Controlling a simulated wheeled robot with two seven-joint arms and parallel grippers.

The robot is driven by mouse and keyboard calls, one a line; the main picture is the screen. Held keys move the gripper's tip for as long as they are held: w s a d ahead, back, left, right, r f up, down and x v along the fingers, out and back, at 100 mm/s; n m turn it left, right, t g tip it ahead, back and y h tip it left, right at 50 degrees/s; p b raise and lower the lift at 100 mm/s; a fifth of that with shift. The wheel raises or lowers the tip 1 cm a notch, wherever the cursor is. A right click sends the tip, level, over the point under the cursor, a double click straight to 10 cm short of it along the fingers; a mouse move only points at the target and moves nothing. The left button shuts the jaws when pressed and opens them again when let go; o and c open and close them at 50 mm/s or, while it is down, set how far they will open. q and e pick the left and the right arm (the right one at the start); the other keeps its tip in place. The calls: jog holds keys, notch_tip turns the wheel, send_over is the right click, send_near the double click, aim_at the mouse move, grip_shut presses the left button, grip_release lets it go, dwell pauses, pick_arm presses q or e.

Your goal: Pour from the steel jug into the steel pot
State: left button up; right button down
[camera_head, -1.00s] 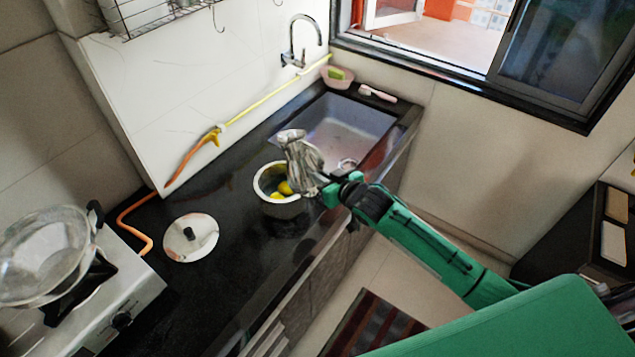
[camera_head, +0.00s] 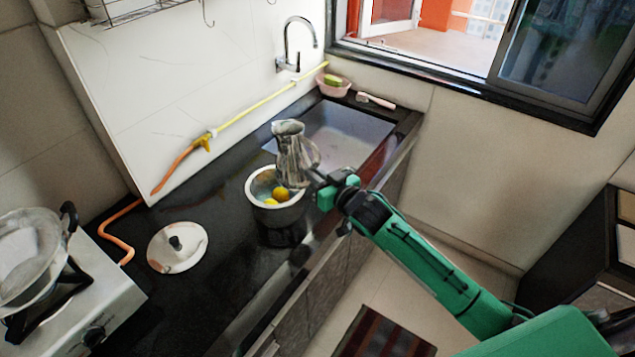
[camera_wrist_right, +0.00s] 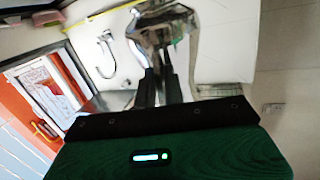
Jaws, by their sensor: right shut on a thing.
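The steel jug (camera_head: 290,158) is held above the counter, close to the right rim of the steel pot, and looks nearly upright. My right gripper (camera_head: 316,178) is shut on the jug's handle side; in the right wrist view the jug (camera_wrist_right: 162,28) shows beyond the dark fingers (camera_wrist_right: 158,85). The steel pot (camera_head: 262,212) stands on the black counter with its top open. Yellow round things (camera_head: 279,193) lie inside it. The jug hides part of the pot's far right rim. The inside of the jug is not clear. My left gripper is not in view.
A lid (camera_head: 170,255) with a dark knob lies left of the pot. A stove (camera_head: 110,290) with a pan (camera_head: 28,245) is at far left. The sink (camera_head: 345,135) and faucet (camera_head: 290,50) are behind. A yellow-orange hose (camera_head: 240,115) lies along the wall.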

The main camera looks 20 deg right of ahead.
aim_at(316, 160)
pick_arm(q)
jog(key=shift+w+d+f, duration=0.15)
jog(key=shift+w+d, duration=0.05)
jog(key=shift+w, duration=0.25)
pick_arm(e)
jog(key=shift+r, duration=0.15)
jog(key=shift+t, duration=0.5)
jog(key=shift+r+p, duration=1.1)
jog(key=shift+r, duration=1.4)
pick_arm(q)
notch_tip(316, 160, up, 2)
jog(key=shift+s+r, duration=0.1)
pick_arm(e)
jog(key=shift+s+f, duration=0.1)
